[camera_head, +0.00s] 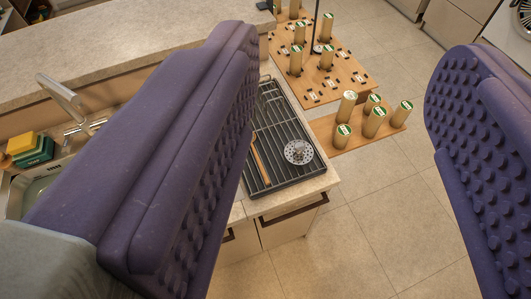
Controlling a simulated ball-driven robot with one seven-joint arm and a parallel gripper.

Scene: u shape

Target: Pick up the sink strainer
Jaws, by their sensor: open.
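The sink strainer (298,152) is a small round metal disc with holes and a knob in its middle. It lies on a black slatted rack (282,117) at the corner of the counter. My gripper (345,125) is open, with two purple studded fingers wide apart at the left and right of the picture. The strainer shows in the gap between the fingers, nearer the left one, well beyond them. Nothing is held. The left finger hides part of the counter and the rack's left side.
A wooden stick (261,161) lies on the rack left of the strainer. Wooden boards (335,128) with several upright cans are behind and right. A sink (50,178), faucet (62,97) and sponges (28,148) are at left. The tiled floor (385,215) at right is clear.

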